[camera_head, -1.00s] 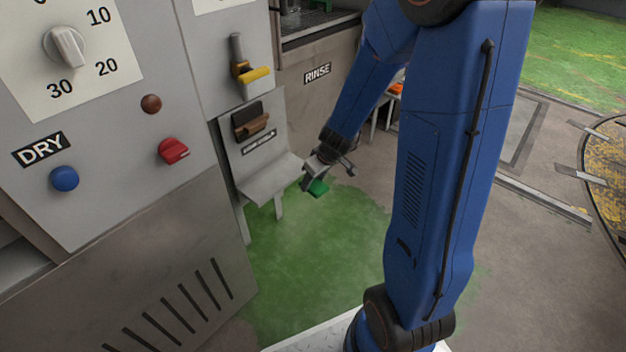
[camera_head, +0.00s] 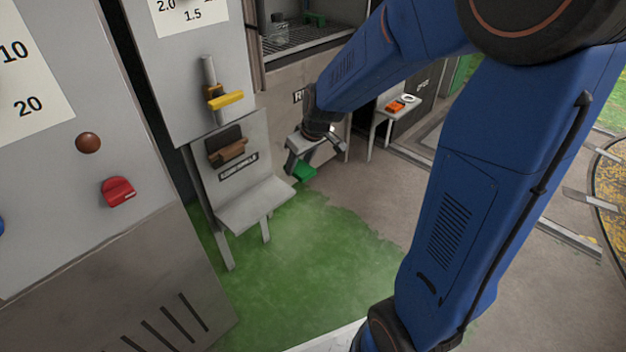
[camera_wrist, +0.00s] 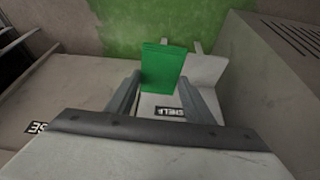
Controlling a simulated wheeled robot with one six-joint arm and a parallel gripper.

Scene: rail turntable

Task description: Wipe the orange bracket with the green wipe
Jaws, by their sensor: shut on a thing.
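The green wipe (camera_head: 304,172) is held between the fingers of my gripper (camera_head: 318,160), in the air to the right of the grey shelf stand. In the wrist view the green wipe (camera_wrist: 163,68) sits between the fingertips of my gripper (camera_wrist: 160,85), which is shut on it. The orange bracket (camera_head: 396,106) lies on a small light table (camera_head: 385,116) farther back, to the right of my gripper in the head view. The gripper and wipe are well apart from it. The bracket does not show in the wrist view.
A grey shelf stand (camera_head: 255,205) with a brown block (camera_head: 228,150) stands left of my gripper. A white ring (camera_head: 408,98) lies beside the bracket. The cabinet with the red knob (camera_head: 118,192) is at left. Green-stained floor (camera_head: 310,250) is open in the middle.

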